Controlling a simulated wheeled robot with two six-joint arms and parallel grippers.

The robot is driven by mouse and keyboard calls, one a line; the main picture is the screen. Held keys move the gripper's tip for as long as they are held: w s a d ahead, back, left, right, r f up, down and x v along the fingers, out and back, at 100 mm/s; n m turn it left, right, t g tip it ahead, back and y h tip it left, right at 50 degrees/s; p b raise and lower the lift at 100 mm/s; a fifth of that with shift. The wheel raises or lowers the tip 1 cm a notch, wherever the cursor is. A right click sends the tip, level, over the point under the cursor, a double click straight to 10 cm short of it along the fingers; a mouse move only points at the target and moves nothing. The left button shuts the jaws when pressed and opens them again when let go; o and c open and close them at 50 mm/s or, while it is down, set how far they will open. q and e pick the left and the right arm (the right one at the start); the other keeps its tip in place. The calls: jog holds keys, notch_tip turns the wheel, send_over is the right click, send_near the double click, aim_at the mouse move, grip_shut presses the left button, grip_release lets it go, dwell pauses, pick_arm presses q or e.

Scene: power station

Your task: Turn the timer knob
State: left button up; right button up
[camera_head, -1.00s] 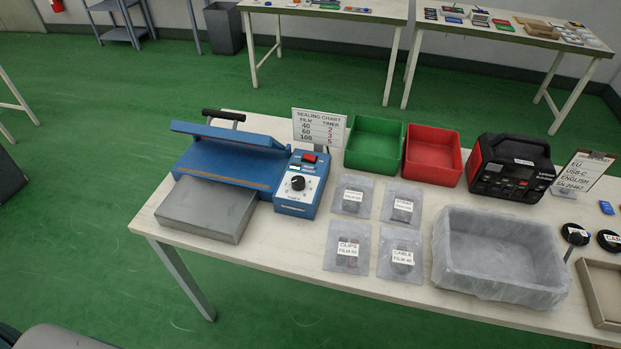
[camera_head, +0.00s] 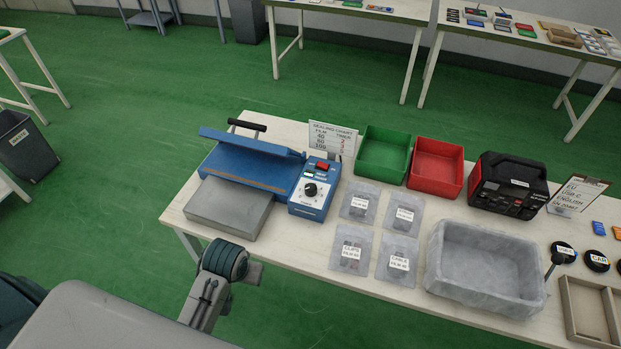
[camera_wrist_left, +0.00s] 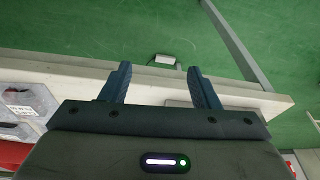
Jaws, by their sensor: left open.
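The timer knob (camera_head: 310,189) is a black round dial on a white scale. It sits on the front of the blue control box (camera_head: 318,208) of the heat sealer (camera_head: 250,165), below a red switch (camera_head: 322,167). Its exact setting is too small to read. In the head view an arm part of mine stands at the table's front edge, left of the packets, with no fingers visible. My left gripper (camera_wrist_left: 160,70) shows in the left wrist view, with two dark fingers apart and nothing between them. It is apart from the knob. My right gripper is not in view.
A sealing chart (camera_head: 332,140) stands behind the control box. Right of it are a green bin (camera_head: 384,150), a red bin (camera_head: 436,165), several labelled packets (camera_head: 352,250) and a grey tray (camera_head: 432,262). The front left table edge is near my arm.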

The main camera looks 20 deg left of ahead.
pick_arm(q)
jog(key=w+d+r+n+g, duration=0.1)
jog(key=w+d+r+n, duration=0.15)
jog(key=w, duration=0.75)
jog(key=w+d+r+n+g, duration=0.15)
jog(key=w+r, duration=0.25)
jog(key=w, duration=0.7)
jog(key=n+h+p, duration=0.1)
send_near(311, 187)
notch_tip(311, 187, down, 9)
jog(key=p, duration=0.3)
jog(key=shift+f, duration=0.1)
jog(key=shift+c, duration=0.7)
jog(key=c, duration=0.9)
jog(key=shift+o, duration=0.2)
